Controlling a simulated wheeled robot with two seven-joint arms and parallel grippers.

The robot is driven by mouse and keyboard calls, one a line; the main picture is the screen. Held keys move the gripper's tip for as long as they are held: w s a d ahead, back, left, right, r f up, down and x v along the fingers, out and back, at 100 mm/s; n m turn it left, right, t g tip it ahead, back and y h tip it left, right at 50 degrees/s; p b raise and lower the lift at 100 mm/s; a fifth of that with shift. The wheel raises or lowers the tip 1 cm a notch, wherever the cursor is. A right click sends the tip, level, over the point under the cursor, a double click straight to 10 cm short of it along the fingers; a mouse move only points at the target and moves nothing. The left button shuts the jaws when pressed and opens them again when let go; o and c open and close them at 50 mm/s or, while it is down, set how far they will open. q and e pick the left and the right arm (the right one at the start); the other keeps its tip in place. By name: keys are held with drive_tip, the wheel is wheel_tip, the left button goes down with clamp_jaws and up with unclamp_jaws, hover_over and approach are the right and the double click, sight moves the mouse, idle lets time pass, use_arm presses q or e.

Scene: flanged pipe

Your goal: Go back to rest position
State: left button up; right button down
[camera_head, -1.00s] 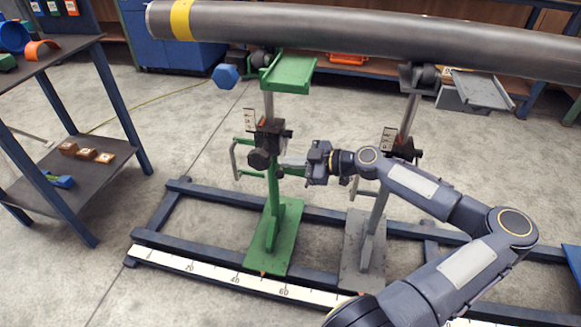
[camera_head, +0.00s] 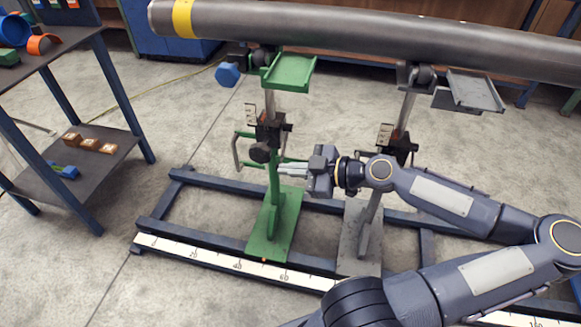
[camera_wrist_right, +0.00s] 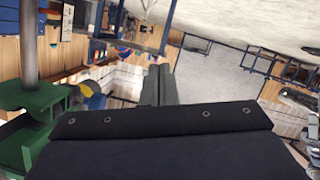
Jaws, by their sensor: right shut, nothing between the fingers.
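My right gripper (camera_head: 292,168) is shut and empty. In the head view its fingers point left, in front of or close beside the post of the green pipe stand (camera_head: 273,215); I cannot tell if they touch it. In the right wrist view the closed fingers (camera_wrist_right: 158,86) lie side by side with nothing between them, and green stand parts (camera_wrist_right: 30,125) show at the left. My right arm comes in from the lower right. My left gripper is not in view.
A long grey pipe (camera_head: 330,28) with a yellow band runs above the green stand and a grey stand (camera_head: 362,235). Both stand on a blue floor frame (camera_head: 205,258) with a white ruler (camera_head: 190,250). A shelf table (camera_head: 95,175) is at the left. Bare floor lies between.

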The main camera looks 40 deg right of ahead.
idle(0.3)
drive_tip(key=s+a+f+g, duration=0.4)
drive_tip(key=a+f+g, duration=0.45)
drive_tip(key=a, duration=0.25)
drive_tip(key=s+f+m+g+h, duration=0.2)
drive_tip(key=s+g+h, duration=0.15)
drive_tip(key=s, duration=0.25)
drive_tip(key=s+r+m+t+p, duration=0.1)
drive_tip(key=s+r+m+p, duration=0.1)
drive_tip(key=r+p, duration=0.6)
drive_tip(key=s+r+m+t+p, duration=0.1)
drive_tip(key=r+m+p, duration=0.4)
drive_tip(key=r, duration=1.2)
drive_tip(key=s+r+m+t+h+p, duration=0.1)
drive_tip(key=s+r+m+t+p, duration=0.1)
drive_tip(key=r+p, duration=0.9)
drive_tip(key=shift+s+d+r+m+t, duration=0.35)
drive_tip(key=shift+d+r+m+t, duration=0.1)
drive_tip(key=shift+r+m+t, duration=0.35)
drive_tip(key=shift+r, duration=0.1)
